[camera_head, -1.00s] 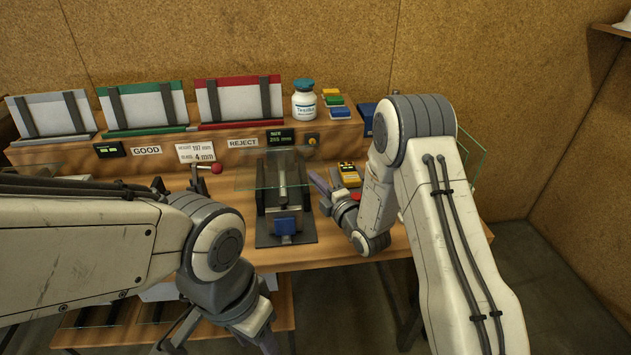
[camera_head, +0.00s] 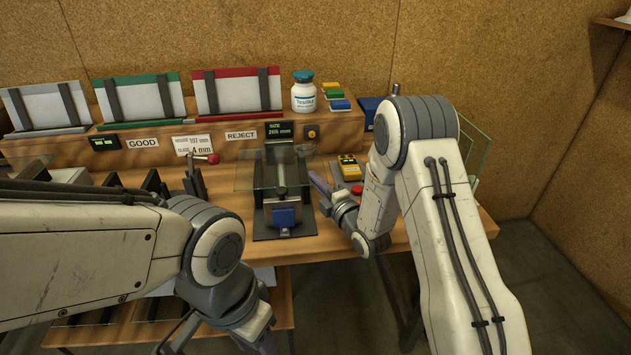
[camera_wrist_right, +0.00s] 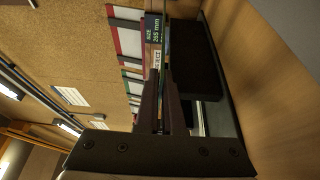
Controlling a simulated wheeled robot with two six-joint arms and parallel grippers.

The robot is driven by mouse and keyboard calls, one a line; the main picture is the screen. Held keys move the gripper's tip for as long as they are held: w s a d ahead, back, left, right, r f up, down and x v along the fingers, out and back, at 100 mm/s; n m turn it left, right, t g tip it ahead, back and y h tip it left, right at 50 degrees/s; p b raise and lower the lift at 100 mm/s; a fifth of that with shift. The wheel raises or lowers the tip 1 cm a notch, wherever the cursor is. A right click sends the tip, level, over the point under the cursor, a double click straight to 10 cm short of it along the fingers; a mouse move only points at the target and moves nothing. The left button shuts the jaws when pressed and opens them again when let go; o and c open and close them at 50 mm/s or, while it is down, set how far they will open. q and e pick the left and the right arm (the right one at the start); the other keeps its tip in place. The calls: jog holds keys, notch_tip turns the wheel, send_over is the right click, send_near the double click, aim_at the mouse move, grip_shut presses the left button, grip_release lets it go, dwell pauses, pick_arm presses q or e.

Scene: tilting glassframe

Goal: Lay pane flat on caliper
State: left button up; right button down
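The clear glass pane (camera_head: 246,176) reaches across the top of the caliper (camera_head: 284,217), looking about level, with an end out past its left side. I cannot tell whether it touches the caliper. My right gripper (camera_head: 319,185) is at the pane's right end, beside the caliper. In the right wrist view its two dark fingers (camera_wrist_right: 163,115) are close together around the pane's thin edge (camera_wrist_right: 167,45). The caliper's black body (camera_wrist_right: 198,60) lies close beside the pane there. My left gripper (camera_head: 262,335) hangs low at the bottom edge, its fingers partly cut off.
A yellow device (camera_head: 349,168) and a red button (camera_head: 357,190) sit right of the caliper. A red-knobbed lever (camera_head: 211,159) stands to its left. Behind are a shelf with the size display (camera_head: 279,130), a white bottle (camera_head: 304,92) and framed racks. Another glass pane (camera_head: 477,140) stands at right.

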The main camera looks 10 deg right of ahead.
jog(key=c, duration=1)
grip_release()
jog(key=shift+s+f, duration=0.15)
jog(key=shift+f, duration=0.35)
jog(key=shift+o, duration=0.2)
jog(key=shift+f, duration=0.15)
jog(key=shift+s, duration=0.1)
jog(key=shift+s+d+f, duration=0.1)
jog(key=shift+s+d, duration=0.05)
jog(key=shift+s, duration=0.1)
jog(key=v, duration=0.3)
jog(key=b+v, duration=0.1)
jog(key=v, duration=0.1)
jog(key=r+b+v, duration=0.1)
jog(key=v, duration=0.2)
jog(key=shift+s+d+r, duration=0.1)
jog(key=shift+s+d, duration=0.1)
jog(key=shift+s, duration=0.05)
jog(key=shift+s+d+r+b, duration=0.1)
jog(key=shift+s+r+b, duration=0.05)
jog(key=shift+s+b, duration=0.2)
